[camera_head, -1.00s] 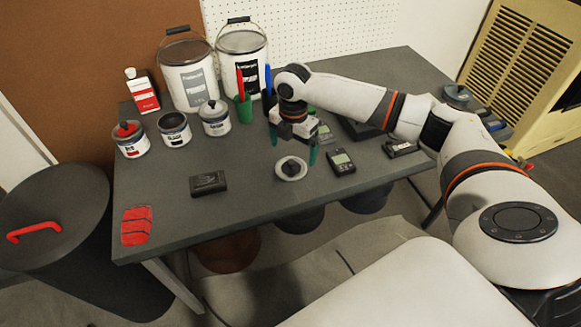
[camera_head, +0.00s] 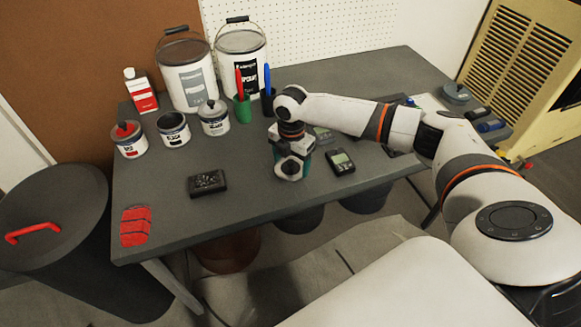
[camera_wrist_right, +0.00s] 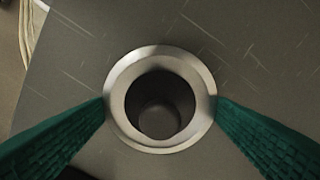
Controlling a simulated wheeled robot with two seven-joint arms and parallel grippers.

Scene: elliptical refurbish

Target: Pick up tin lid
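The tin lid (camera_wrist_right: 127,131) is a round disc with a pale silver rim and a dark raised knob in its middle. It fills the centre of the right wrist view and lies over the grey table top. My left gripper is out of view.
Small tins (camera_head: 173,132) and big buckets (camera_head: 188,82) stand at the table's back left. A dark box (camera_head: 207,183) lies left of the gripper and a grey meter (camera_head: 340,162) right of it. The table (camera_head: 240,215) is clear in front.

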